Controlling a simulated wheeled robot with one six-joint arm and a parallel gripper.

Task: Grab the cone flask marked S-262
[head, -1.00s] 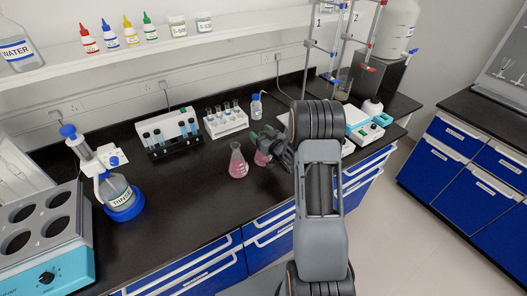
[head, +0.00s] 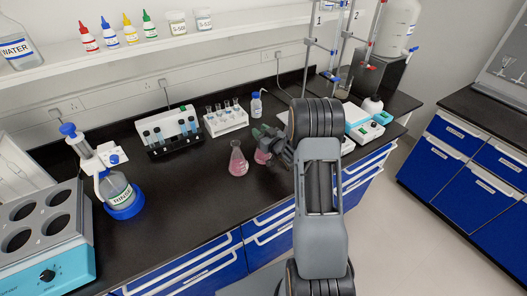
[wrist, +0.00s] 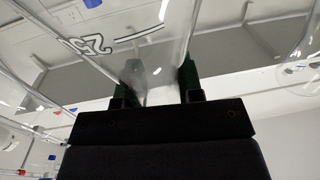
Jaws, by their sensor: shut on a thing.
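Two conical flasks with pink liquid are on the black bench in the head view. One flask (head: 238,161) stands free on the left. The other flask (head: 261,156) is close to its right, partly hidden by my gripper (head: 262,134). My gripper is shut on this right flask. In the wrist view, clear glass with a "250" mark (wrist: 95,42) fills the upper left, and my gripper's dark fingers (wrist: 160,78) have glass between them. I cannot read an S-262 mark on either flask.
White-and-blue devices (head: 362,124) stand to the right. The bench front is clear.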

